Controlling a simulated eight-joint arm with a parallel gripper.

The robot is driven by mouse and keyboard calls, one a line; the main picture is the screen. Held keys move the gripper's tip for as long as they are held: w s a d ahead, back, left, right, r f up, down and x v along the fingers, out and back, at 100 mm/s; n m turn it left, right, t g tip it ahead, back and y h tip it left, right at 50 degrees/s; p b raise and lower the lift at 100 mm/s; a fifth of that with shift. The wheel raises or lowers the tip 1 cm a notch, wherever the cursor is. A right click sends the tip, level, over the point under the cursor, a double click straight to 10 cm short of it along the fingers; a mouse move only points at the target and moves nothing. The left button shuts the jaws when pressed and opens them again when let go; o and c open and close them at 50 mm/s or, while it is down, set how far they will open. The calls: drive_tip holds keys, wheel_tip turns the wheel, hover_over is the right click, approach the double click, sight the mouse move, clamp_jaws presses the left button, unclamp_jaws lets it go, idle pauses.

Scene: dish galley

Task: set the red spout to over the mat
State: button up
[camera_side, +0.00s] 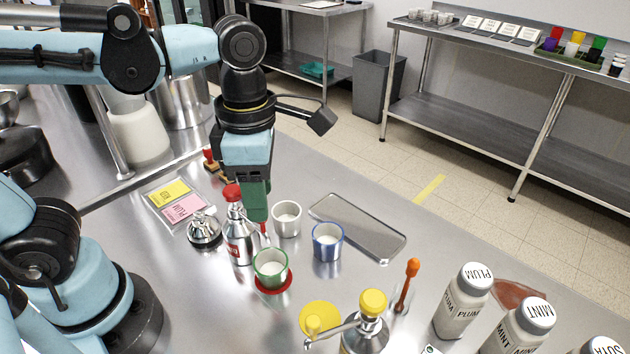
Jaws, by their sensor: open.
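The red-capped dispenser bottle (239,236) stands upright on the steel counter. Its thin spout, with a red tip (265,229), shows just below and right of my gripper, near the far rim of a green-rimmed cup (270,268). I cannot tell whether the tip is over the cup. The cup stands on a round red mat (273,288), mostly hidden under it. My gripper (257,213) is open and points down beside the red cap, close to the spout. Its green finger hides part of the spout, and the gap between the fingers is not visible.
A white-rimmed cup (287,219) and a blue-rimmed cup (327,242) stand close right of my gripper. A metal tray (358,226) lies behind them. A yellow-capped dispenser (369,325) with a yellow mat (320,315) stands in front. Labelled jars (462,301) crowd the right. A metal-topped pot (204,230) stands left.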

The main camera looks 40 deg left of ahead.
wheel_tip(320, 180, up, 10)
drive_tip(key=shift+f, duration=0.2)
idle(0.4)
drive_tip(key=w+a+f+m+t, duration=0.2)
drive_tip(key=a+f+m, duration=0.3)
drive_tip(key=m, duration=0.8)
drive_tip(key=w+a+f+m+t, duration=0.2)
drive_tip(key=a+f+m+t, duration=0.2)
drive_tip(key=m, duration=1)
wheel_tip(320, 180, down, 3)
drive_tip(key=shift+w+a+f+t, duration=0.1)
drive_tip(key=shift+w+a+t, duration=0.1)
drive_tip(key=shift+a+t, duration=0.3)
